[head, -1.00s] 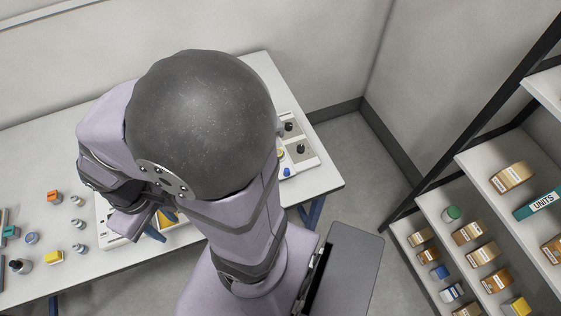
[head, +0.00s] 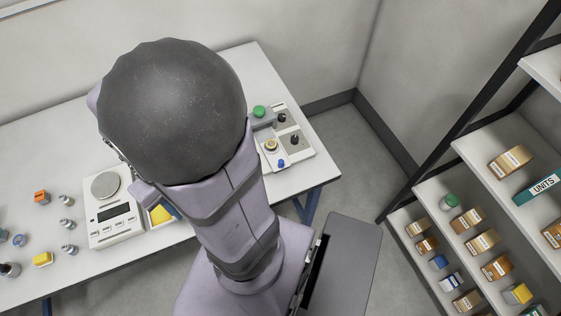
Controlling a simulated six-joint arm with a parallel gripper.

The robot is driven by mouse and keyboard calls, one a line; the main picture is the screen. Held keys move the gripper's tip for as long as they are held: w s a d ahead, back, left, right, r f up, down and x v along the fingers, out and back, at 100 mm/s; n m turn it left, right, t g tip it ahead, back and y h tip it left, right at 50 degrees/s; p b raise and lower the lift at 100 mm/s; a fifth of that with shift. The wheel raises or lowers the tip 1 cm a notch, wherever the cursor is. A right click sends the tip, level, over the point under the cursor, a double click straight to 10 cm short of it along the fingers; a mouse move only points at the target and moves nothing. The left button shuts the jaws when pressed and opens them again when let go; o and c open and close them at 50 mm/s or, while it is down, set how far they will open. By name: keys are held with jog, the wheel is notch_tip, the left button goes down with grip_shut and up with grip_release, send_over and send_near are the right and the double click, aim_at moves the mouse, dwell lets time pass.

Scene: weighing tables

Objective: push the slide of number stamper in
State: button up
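I cannot make out a number stamper or its slide for certain. A pale control unit (head: 300,148) stands at the right end of the table. It carries a green button (head: 259,112) on a grey block, a brass-coloured round knob (head: 271,145), a small blue knob (head: 281,163) and two black knobs. My arm's large dark joint and lilac link cover the middle of the table and reach the unit's left edge. My gripper is hidden behind my arm, so its fingers do not show.
A white scale (head: 112,228) with a round pan stands left of my arm. A yellow item (head: 160,214) lies beside it, partly covered. Small weights, an orange block (head: 41,197) and a yellow block (head: 43,259) sit further left. A stocked shelf (head: 470,190) stands at right.

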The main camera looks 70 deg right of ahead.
jog(key=s+d+f+m+y+b, duration=0.1)
jog(key=s+d+f+m+b, duration=0.55)
jog(key=d+f, duration=0.4)
jog(key=h+b, duration=0.1)
jog(key=b, duration=0.1)
send_over(281, 160)
jog(key=shift+a+f+n+t, duration=0.2)
jog(key=shift+f+n+t, duration=0.1)
jog(key=shift+f, duration=0.45)
jog(key=shift+d+r+n, duration=0.15)
jog(key=shift+n, duration=0.4)
jog(key=n, duration=0.3)
jog(key=shift+f+p, duration=0.55)
jog(key=shift+f, duration=3.2)
grip_shut()
